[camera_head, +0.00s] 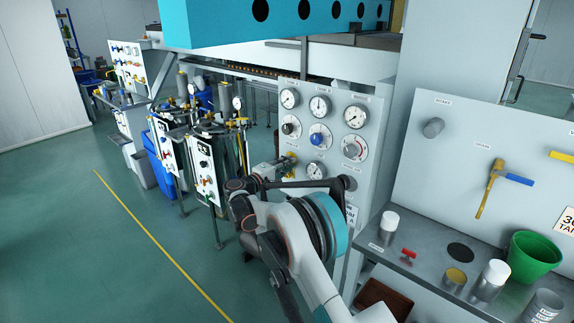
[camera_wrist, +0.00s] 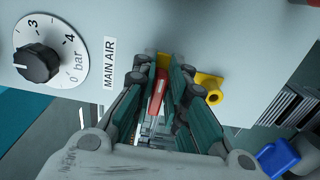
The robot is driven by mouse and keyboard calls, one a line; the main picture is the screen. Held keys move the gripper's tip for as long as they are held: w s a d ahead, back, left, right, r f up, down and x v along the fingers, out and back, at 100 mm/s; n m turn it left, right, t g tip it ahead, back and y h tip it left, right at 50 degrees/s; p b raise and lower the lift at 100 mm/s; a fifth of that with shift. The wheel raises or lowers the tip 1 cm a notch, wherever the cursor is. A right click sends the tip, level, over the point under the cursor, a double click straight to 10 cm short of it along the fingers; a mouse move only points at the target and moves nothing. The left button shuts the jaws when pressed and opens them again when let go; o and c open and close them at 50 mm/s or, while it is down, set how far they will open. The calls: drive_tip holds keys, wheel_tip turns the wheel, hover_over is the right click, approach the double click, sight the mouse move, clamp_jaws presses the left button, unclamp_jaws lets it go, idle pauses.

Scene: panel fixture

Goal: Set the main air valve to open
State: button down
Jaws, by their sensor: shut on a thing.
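The main air valve shows in the wrist view as a yellow body (camera_wrist: 207,88) on the grey panel, with a red lever (camera_wrist: 157,92) in front of it. The printed label MAIN AIR (camera_wrist: 109,63) is just left of it. My gripper (camera_wrist: 162,75) has its two fingers on either side of the red lever, shut on it. In the head view my gripper (camera_head: 283,168) is at the lower left of the gauge panel, beside a bit of yellow (camera_head: 291,156). The arm and fingers hide much of the valve there.
A black knob on a bar dial (camera_wrist: 38,64) is left of the label. The gauge panel (camera_head: 333,85) carries several gauges and knobs. At right, a grey shelf (camera_head: 415,262) holds cans, a red-handled valve (camera_head: 408,254) and a green bucket (camera_head: 535,256). The floor at left is clear.

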drive_tip(key=shift+f, duration=0.1)
idle(0.3)
drive_tip(key=c, duration=1.7)
unclamp_jaws()
drive_tip(key=v, duration=1.2)
